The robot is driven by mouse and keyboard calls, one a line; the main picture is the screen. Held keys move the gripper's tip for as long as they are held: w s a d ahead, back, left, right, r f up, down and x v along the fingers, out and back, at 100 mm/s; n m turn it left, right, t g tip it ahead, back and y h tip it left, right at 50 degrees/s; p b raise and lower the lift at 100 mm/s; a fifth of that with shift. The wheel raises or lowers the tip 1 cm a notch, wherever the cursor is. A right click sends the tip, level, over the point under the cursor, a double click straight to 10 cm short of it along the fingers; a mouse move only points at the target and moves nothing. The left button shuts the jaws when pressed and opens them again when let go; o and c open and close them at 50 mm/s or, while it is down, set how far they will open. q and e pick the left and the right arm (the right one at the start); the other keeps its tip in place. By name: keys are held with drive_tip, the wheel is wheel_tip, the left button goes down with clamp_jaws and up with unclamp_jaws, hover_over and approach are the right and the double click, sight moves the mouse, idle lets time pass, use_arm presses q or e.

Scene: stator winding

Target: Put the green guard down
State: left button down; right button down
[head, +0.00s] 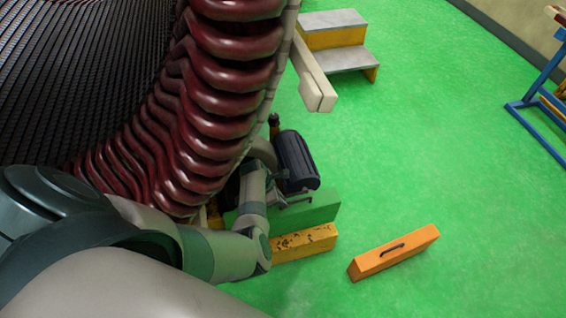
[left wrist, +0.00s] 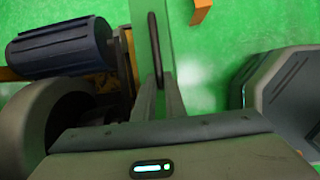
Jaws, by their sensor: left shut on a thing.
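My arm hides the guard's left end. I cannot tell whether its underside touches the floor. My right gripper is not in view.
A dark blue motor (head: 297,160) stands right behind the guard. The stator with red coils (head: 225,100) fills the upper left. An orange block with a handle (head: 395,252) lies on the green floor to the right.

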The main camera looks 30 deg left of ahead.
sight(283, 216)
use_arm(q)
drive_tip(key=shift+w, duration=0.1)
wheel_tip(283, 216, down, 3)
drive_tip(key=b, duration=0.2)
drive_tip(key=shift+r+b, duration=0.15)
drive_tip(key=shift+b, duration=0.2)
drive_tip(key=shift+d, duration=0.1)
